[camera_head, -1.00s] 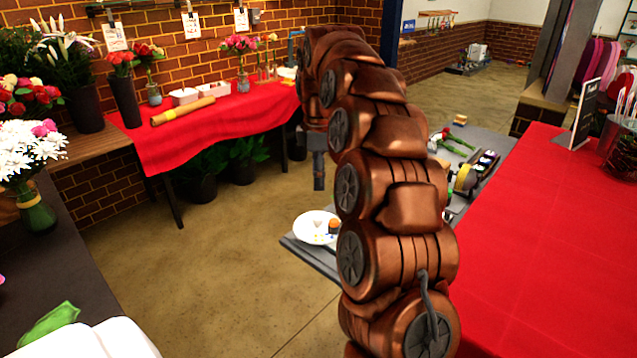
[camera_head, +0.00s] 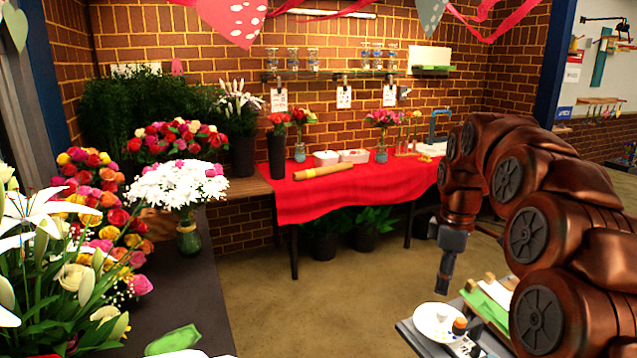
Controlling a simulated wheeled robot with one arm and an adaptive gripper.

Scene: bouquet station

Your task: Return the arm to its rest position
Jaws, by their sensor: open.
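My arm (camera_head: 530,230), copper-brown with dark round joint caps, arches up from the lower right of the head view and bends over to the left. My gripper (camera_head: 444,290) hangs down from its end, dark grey. It is open and nothing shows in it. It points down, and in the picture it appears just above a white plate (camera_head: 430,322); a clear gap in height cannot be judged from this view.
The plate stands on a grey surface (camera_head: 415,345) at the lower right, beside a green-and-white item (camera_head: 490,300). A red-covered table (camera_head: 330,195) stands by the brick wall. A dark counter (camera_head: 185,290) with flowers lies left. Floor (camera_head: 330,300) between is clear.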

